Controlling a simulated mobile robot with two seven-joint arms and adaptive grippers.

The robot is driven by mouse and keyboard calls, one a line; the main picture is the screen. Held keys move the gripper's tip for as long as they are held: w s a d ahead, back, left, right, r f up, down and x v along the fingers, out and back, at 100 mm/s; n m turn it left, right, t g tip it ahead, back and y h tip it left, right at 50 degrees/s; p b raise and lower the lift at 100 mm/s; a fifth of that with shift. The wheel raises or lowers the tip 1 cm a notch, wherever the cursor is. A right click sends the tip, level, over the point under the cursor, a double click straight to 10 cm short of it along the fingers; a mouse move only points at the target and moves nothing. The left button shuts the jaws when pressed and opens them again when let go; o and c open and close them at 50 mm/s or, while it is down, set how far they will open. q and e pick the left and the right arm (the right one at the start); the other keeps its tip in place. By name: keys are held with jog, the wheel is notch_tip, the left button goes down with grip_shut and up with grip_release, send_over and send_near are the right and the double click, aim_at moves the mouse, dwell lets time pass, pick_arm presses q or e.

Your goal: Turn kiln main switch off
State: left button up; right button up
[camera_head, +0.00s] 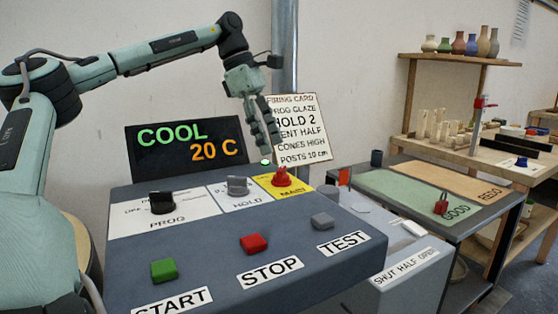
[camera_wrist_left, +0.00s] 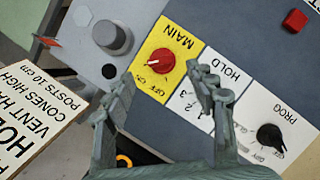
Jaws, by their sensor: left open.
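The kiln main switch is a red knob (camera_head: 282,177) on a yellow MAIN plate (camera_head: 265,181) at the back right of the grey control panel. In the left wrist view the red knob (camera_wrist_left: 163,62) sits on its yellow plate (camera_wrist_left: 153,84), with small ON and OFF marks beside it. I cannot tell surely which mark it points to. My left gripper (camera_head: 270,150) hangs fingers down just above and behind the knob, open and empty. In the left wrist view its fingertips (camera_wrist_left: 167,76) are spread, with the knob showing beyond the gap. My right gripper is in neither view.
The panel also has a grey HOLD knob (camera_head: 237,186), a black PROG knob (camera_head: 162,202), and green START (camera_head: 164,271), red STOP (camera_head: 253,243) and grey TEST (camera_head: 322,221) buttons. A display (camera_head: 188,146) reads COOL 20 C. A firing card (camera_head: 299,127) stands behind.

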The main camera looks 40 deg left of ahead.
aim_at(281, 168)
pick_arm(q)
jog(key=x, duration=0.4)
jog(key=shift+f, duration=0.2)
jog(key=shift+d+f, duration=0.15)
jog(key=shift+f, duration=0.2)
jog(key=shift+w+d+f, duration=0.1)
jog(key=shift+w+f, duration=0.05)
jog(key=shift+f, duration=0.15)
jog(key=shift+c, duration=1.9)
jog(key=c, duration=0.7)
jog(key=shift+c, duration=0.4)
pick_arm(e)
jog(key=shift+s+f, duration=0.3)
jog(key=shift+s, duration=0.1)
